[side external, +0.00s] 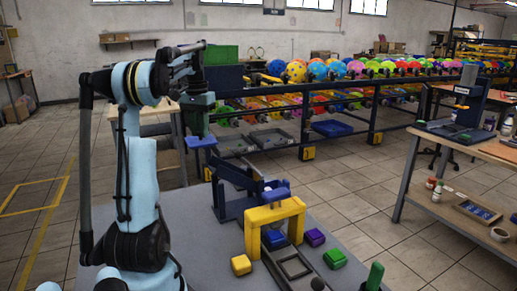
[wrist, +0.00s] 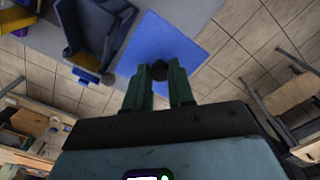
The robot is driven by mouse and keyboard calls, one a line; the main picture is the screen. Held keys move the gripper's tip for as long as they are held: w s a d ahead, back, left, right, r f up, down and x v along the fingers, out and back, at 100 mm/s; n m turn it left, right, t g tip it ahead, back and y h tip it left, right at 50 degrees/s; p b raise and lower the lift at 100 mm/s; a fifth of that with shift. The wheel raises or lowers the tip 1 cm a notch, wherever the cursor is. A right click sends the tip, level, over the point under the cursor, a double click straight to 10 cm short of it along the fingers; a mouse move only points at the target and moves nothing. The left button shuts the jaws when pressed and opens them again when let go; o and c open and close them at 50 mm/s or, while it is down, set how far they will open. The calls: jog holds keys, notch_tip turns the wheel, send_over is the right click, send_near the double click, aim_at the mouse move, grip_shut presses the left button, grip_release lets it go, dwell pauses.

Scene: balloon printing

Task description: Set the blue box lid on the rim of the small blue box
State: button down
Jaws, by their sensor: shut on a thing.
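The blue box lid (side external: 203,142) is a flat blue square held in the air, roughly level, left of the yellow arch. In the wrist view the lid (wrist: 172,38) lies beyond my fingertips, with a dark knob between them. My gripper (side external: 198,122) points down and is shut on the lid by this knob; its green fingers (wrist: 158,71) also show in the wrist view. A small blue block-like thing (side external: 273,238) sits under the arch; I cannot tell whether it is the small blue box. No open blue rim shows clearly on the grey table.
The yellow arch (side external: 274,210) stands over a dark track (side external: 290,266). A dark blue frame (side external: 232,203) stands behind it, below and right of the lid. Yellow (side external: 241,265), purple (side external: 314,237) and green (side external: 335,259) blocks sit around the track. The grey table (side external: 205,222) is clear at left.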

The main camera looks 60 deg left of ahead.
notch_tip(320, 180, up, 2)
jog(key=shift+r, duration=0.2)
jog(key=w+d, duration=0.5)
jog(key=w, duration=0.5)
jog(key=w+d, duration=0.5)
jog(key=w, duration=0.5)
notch_tip(320, 180, down, 16)
jog(key=shift+d, duration=0.3)
jog(key=shift+w, duration=0.1)
jog(key=shift+s, duration=0.4)
jog(key=shift+f, duration=0.95)
dwell(1.4)
